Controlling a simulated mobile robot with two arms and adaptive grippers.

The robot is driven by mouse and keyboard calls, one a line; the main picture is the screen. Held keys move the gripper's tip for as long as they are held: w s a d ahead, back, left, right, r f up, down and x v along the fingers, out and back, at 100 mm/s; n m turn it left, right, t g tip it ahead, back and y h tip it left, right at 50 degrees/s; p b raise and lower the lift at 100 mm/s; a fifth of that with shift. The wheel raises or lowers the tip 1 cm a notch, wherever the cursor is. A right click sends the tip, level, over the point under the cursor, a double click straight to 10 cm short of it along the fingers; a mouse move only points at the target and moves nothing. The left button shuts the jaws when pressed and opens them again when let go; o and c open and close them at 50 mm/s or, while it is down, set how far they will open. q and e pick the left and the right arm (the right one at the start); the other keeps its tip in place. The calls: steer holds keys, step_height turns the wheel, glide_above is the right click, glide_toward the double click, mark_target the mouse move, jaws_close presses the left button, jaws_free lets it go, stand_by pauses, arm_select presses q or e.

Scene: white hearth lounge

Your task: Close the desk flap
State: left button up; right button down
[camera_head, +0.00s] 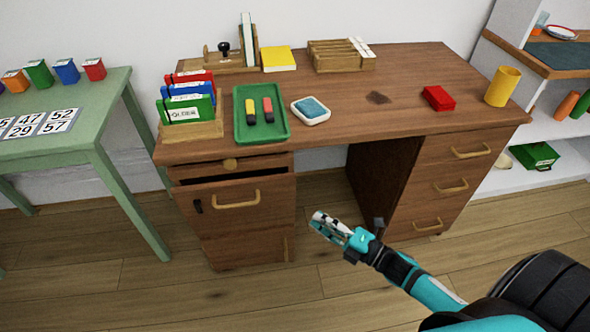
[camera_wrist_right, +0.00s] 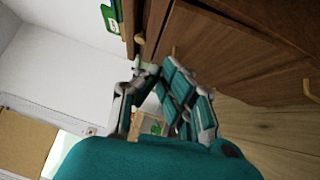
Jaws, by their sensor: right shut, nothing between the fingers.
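The wooden desk (camera_head: 330,115) stands against the wall. The desk flap (camera_head: 245,222) is the front panel of its left pedestal, with a wooden bar handle (camera_head: 236,200). A dark gap shows along the flap's top edge, so it stands slightly open, tilted outward. My right gripper (camera_head: 322,224) is shut and empty, in front of the knee space, to the right of the flap and apart from it. In the right wrist view my right gripper (camera_wrist_right: 150,72) has the brown desk front beyond and to the right of its fingers. My left gripper is not in view.
A small drawer (camera_head: 226,167) with a round knob is above the flap. The right pedestal (camera_head: 440,185) has several drawers. A green tray (camera_head: 278,133), a file holder (camera_head: 190,130), a red box (camera_head: 438,97) and a yellow cup (camera_head: 502,86) are on top. A green table (camera_head: 95,140) stands left. The floor in front is clear.

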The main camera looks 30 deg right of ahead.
mark_target(286, 182)
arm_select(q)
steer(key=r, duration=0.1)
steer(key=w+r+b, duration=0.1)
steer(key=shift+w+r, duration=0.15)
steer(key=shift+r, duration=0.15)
arm_select(e)
steer(key=x, duration=0.4)
steer(key=d+x, duration=0.1)
steer(key=x, duration=0.3)
steer(key=w+d+x, duration=0.1)
steer(key=x, duration=0.3)
steer(key=shift+w+a+r, duration=0.1)
steer(key=shift+w+r, duration=0.15)
steer(key=shift+w, duration=0.1)
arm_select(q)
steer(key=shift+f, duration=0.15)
arm_select(e)
steer(key=shift+w+r, duration=0.1)
steer(key=shift+w, duration=0.2)
steer(key=shift+w+d+r, duration=0.15)
steer(key=shift+w+d, duration=0.15)
steer(key=shift+w, duration=0.45)
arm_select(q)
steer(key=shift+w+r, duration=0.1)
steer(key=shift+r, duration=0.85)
arm_select(e)
steer(key=shift+s, duration=0.1)
